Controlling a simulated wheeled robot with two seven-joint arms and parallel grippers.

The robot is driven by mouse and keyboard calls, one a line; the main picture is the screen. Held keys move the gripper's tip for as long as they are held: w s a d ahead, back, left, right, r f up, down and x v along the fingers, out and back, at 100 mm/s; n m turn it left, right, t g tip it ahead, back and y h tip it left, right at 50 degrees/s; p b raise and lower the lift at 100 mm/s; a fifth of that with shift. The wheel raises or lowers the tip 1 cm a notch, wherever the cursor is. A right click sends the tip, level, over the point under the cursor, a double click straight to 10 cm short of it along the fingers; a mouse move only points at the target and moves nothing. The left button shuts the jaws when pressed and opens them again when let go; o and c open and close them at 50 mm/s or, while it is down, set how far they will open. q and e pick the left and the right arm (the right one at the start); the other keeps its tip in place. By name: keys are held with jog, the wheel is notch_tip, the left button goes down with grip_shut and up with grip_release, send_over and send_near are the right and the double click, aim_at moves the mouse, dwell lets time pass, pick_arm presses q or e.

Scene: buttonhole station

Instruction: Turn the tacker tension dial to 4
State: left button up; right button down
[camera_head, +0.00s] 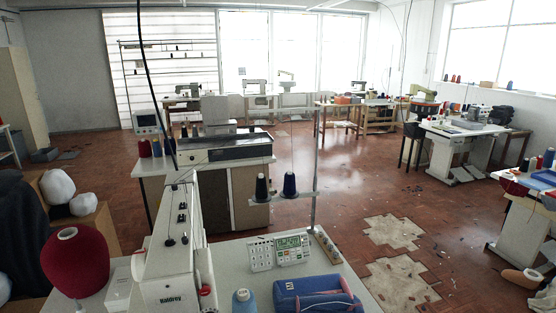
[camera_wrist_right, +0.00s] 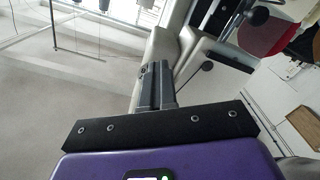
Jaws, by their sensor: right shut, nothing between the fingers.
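In the head view a white sewing machine (camera_head: 168,262) marked "Haldrey" stands at the front on a pale table. It has small black knobs (camera_head: 182,206) along its top and a red round part (camera_head: 205,291) on its right side. I cannot tell which part is the tension dial, and no numbers on it can be read. In the right wrist view my right gripper (camera_wrist_right: 156,68) is shut and empty, pointing into the room, with nothing touching its tips. My left gripper is in neither view.
A control panel with a small screen (camera_head: 280,252), dark thread cones (camera_head: 290,186), a blue cone (camera_head: 243,302) and a blue case (camera_head: 316,296) crowd the table right of the machine. A large red cone (camera_head: 78,262) stands left. Open floor (camera_head: 345,215) lies beyond.

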jog(key=shift+w+d+r, duration=0.4)
jog(key=shift+w+r, duration=0.05)
jog(key=shift+r, duration=0.1)
jog(key=shift+w+d+r+m, duration=0.15)
jog(key=shift+d+r+m, duration=0.15)
jog(key=shift+d+r, duration=0.2)
jog(key=shift+d, duration=0.1)
jog(key=shift+f+b, duration=0.2)
jog(key=shift+b, duration=0.1)
jog(key=shift+f+b+v, duration=0.1)
jog(key=shift+f+v, duration=0.05)
jog(key=shift+v, duration=0.8)
jog(key=shift+f+b+v, duration=0.15)
jog(key=shift+f+v, duration=0.05)
jog(key=shift+v, duration=0.8)
jog(key=shift+f+b+v, duration=0.1)
jog(key=shift+f+v, duration=0.05)
jog(key=shift+v, duration=0.8)
